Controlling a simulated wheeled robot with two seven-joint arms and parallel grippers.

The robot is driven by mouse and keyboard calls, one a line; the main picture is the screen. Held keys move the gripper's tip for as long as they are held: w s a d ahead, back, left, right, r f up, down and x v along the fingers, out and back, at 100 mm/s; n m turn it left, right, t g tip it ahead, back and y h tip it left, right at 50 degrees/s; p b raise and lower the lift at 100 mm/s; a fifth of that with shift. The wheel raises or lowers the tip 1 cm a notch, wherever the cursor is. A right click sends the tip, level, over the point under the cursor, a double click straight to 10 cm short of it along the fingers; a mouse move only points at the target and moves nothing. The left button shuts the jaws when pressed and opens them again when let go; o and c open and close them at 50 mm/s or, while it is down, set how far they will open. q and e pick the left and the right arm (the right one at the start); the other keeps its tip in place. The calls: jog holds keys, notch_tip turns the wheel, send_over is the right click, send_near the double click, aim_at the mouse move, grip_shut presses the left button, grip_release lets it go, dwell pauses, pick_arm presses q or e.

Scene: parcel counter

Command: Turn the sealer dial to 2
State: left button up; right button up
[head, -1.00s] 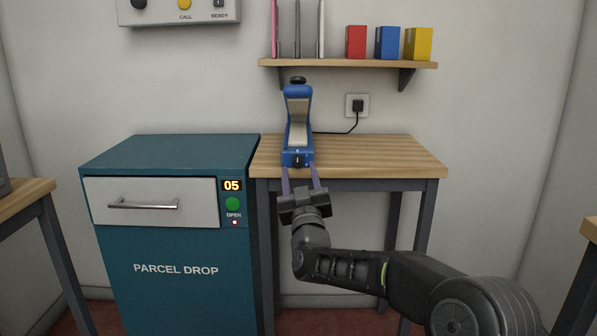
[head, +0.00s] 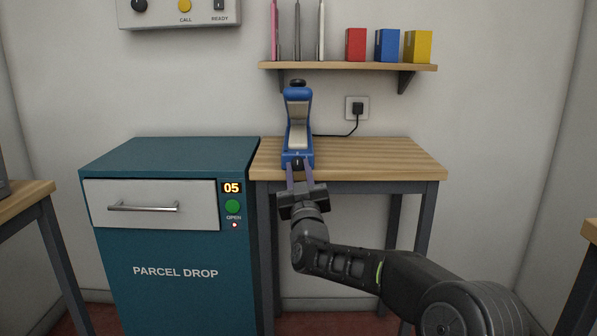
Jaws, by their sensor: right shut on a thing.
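The blue sealer (head: 298,128) stands upright on the wooden table, with a pale inner strip and a dark knob on top. Its small dark dial (head: 298,163) is on the front face at the base. My right gripper (head: 298,170) reaches up from below, with its two fingers on either side of the dial, shut on it. The dial's numbers are too small to read, and the fingers partly cover the front. My left gripper is not in view.
The wooden table (head: 385,158) is clear to the right of the sealer. A teal parcel drop cabinet (head: 175,272) stands directly at its left. A black cord runs to a wall socket (head: 357,108). Above is a shelf (head: 348,66) with coloured boxes.

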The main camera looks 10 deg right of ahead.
grip_shut()
